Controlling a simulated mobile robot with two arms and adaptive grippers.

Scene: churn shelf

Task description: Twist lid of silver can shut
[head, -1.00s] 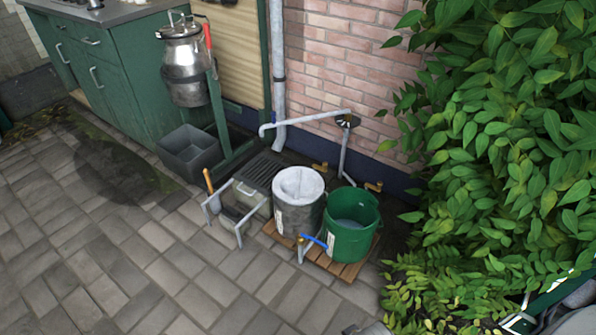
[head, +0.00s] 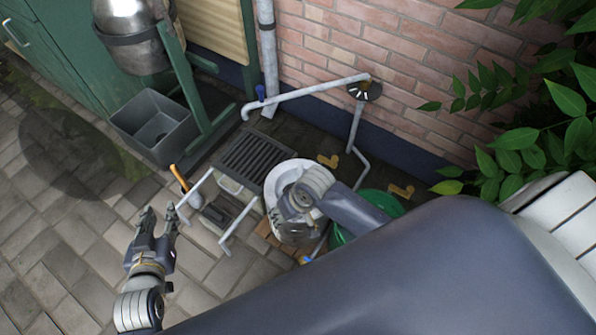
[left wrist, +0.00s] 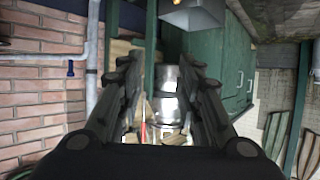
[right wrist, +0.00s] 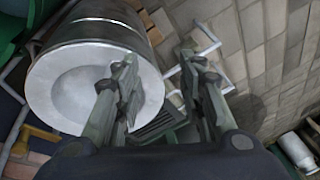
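A silver can with a pale, dished round top (head: 285,178) stands beside a green bucket (head: 381,203), partly hidden by my right arm. My right gripper overlaps its top in the head view. In the right wrist view the can (right wrist: 85,40) fills the left. The right gripper (right wrist: 158,65) is open and empty, one finger across the pale top, the other beyond its rim; contact is unclear. My left gripper (head: 158,212) is open and empty over the paving. A second silver vessel, a churn (head: 130,35), hangs in a green stand; it shows between the left fingers (left wrist: 167,105).
A grey bin (head: 155,125) stands below the churn. A drain grate (head: 255,158), a boot-scraper-like frame (head: 231,222) and an orange-handled tool (head: 180,180) lie near the can. A grey pipe (head: 305,91) crosses the brick wall. Leaves (head: 540,120) fill the right.

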